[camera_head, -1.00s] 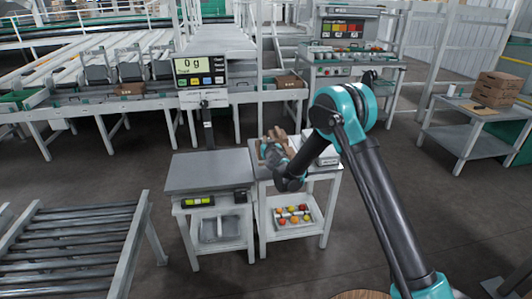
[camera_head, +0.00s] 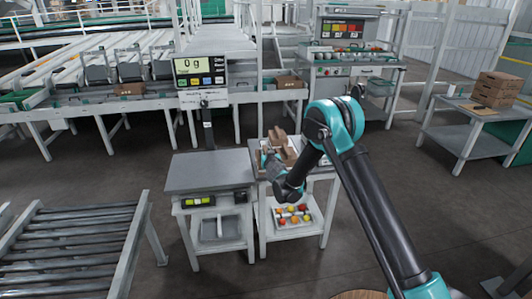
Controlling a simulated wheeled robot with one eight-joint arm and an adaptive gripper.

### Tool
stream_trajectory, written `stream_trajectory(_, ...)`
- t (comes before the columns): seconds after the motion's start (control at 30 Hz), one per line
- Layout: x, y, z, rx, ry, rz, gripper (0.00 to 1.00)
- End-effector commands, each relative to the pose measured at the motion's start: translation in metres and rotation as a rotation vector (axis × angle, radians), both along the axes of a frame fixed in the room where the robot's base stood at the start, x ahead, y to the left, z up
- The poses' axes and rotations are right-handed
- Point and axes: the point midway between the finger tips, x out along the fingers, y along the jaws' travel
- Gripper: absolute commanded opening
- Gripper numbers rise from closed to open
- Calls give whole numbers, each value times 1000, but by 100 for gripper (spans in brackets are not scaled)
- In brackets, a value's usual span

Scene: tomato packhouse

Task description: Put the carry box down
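A small brown object with upright flap-like parts, seemingly the carry box (camera_head: 281,150), is at the top of the small white stand (camera_head: 326,172) right of the scale. My gripper (camera_head: 267,158) is right at its near left side. Whether it touches or grips the box cannot be told at this size. My wrist and forearm hide part of the box and stand top, and the fingers are too small to read. I cannot tell whether the box rests on the stand or hangs just above it.
The scale's grey platform (camera_head: 208,171) is bare, and its display (camera_head: 201,69) reads 0 g. A tray of several red and yellow tomatoes (camera_head: 314,221) is on the stand's lower shelf. A roller conveyor (camera_head: 73,246) is at lower left. A side table (camera_head: 458,123) with stacked boxes (camera_head: 495,90) is right.

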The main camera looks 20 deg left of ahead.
Motion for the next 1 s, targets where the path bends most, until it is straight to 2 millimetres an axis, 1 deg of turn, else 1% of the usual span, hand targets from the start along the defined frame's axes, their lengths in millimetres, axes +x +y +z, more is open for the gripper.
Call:
stream_trajectory(0.03,0,0,0,0,0,0,35)
stream_trajectory(0.07,0,0,0,0,0,0,37)
stream_trajectory(0.4,0,0,3,0,0,0,37)
stream_trajectory(0.47,-4,-2,4,0,0,0,37)
stream_trajectory(0.57,-16,-10,7,1,1,1,37)
stream_trajectory(0.8,-58,-35,17,0,0,2,37)
stream_trajectory(1.0,-86,-53,23,1,1,0,37)
